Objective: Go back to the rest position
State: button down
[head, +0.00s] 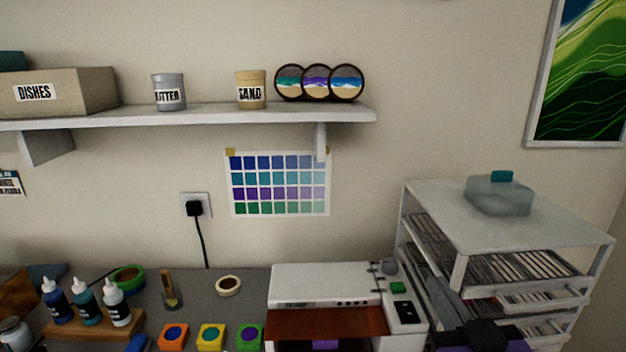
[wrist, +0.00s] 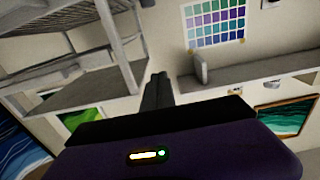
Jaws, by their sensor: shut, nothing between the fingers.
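My gripper (wrist: 158,88) shows in the wrist view with its dark fingers together and nothing between them. Behind the fingers are its black and purple body and a small lit indicator. The wrist picture is turned over, with the wall shelf (wrist: 265,68) to the right of the fingers and the white rack (wrist: 95,92) to the left. In the head view, a black and purple part of my arm shows at the bottom right, in front of the rack (head: 520,222). The fingertips cannot be made out there.
A white machine (head: 320,285) stands on the grey bench (head: 200,300), left of the rack. A clear container with a teal cap (head: 498,195) sits on the rack's top. Bottles (head: 85,300) and colored pots (head: 211,338) stand on the bench. The wall shelf (head: 215,115) holds jars.

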jog(key=s+f+g, duration=0.1)
jog(key=s+f, duration=0.5)
jog(key=s, duration=0.5)
jog(key=s+f+g, duration=0.1)
jog(key=s+f, duration=0.5)
jog(key=s, duration=0.6)
jog(key=s+f+g, duration=0.1)
jog(key=s+f, duration=0.6)
jog(key=s, duration=0.5)
jog(key=shift+a, duration=0.2)
